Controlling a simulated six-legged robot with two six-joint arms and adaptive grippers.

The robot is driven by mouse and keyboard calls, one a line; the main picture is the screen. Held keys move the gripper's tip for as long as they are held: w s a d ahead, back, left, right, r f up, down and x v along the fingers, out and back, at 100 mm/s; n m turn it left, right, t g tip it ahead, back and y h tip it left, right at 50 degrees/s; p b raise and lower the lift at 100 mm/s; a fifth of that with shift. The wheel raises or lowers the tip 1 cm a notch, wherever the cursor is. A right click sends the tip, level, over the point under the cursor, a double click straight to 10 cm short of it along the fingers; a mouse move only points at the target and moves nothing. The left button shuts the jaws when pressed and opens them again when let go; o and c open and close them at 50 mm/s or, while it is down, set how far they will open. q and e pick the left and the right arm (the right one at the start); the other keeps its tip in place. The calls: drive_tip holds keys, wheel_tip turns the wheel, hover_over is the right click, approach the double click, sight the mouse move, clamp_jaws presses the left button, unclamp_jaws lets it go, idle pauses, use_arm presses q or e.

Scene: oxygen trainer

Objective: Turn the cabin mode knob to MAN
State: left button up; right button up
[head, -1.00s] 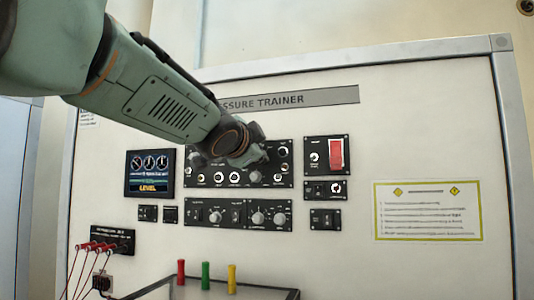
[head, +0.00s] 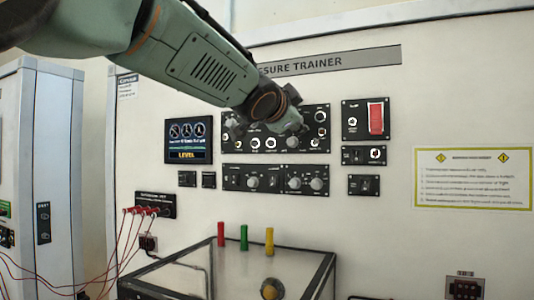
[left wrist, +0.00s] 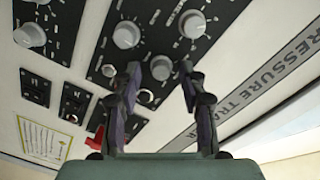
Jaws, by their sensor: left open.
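My left gripper (head: 292,120) is in front of the upper black control panel (head: 240,143), coming in from the upper left. In the left wrist view its two dark fingers (left wrist: 160,82) are open and apart, with a grey round knob (left wrist: 161,67) showing between their tips. I cannot tell whether they touch it. More grey knobs show beyond, one at the left (left wrist: 126,35) and one at the right (left wrist: 192,25). The labels are too small to read, so I cannot tell which is the cabin mode knob. The gripper and forearm hide the upper panel's middle. My right gripper is not in view.
A lower panel (head: 280,192) with several knobs sits below. A red guarded switch (head: 376,118) is to the right, a LEVEL display (head: 188,140) to the left. A glass-topped case (head: 325,268) with red, green and yellow posts juts out below; red cables hang left.

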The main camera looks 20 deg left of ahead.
use_arm(q)
drive_tip(key=n+p, duration=0.1)
drive_tip(key=n, duration=0.8)
drive_tip(key=n+p, duration=0.1)
drive_tip(key=n, duration=0.8)
drive_tip(key=shift+a+f+n+h, duration=0.1)
drive_tip(key=shift+a+n+h, duration=0.1)
drive_tip(key=shift+n+h, duration=0.1)
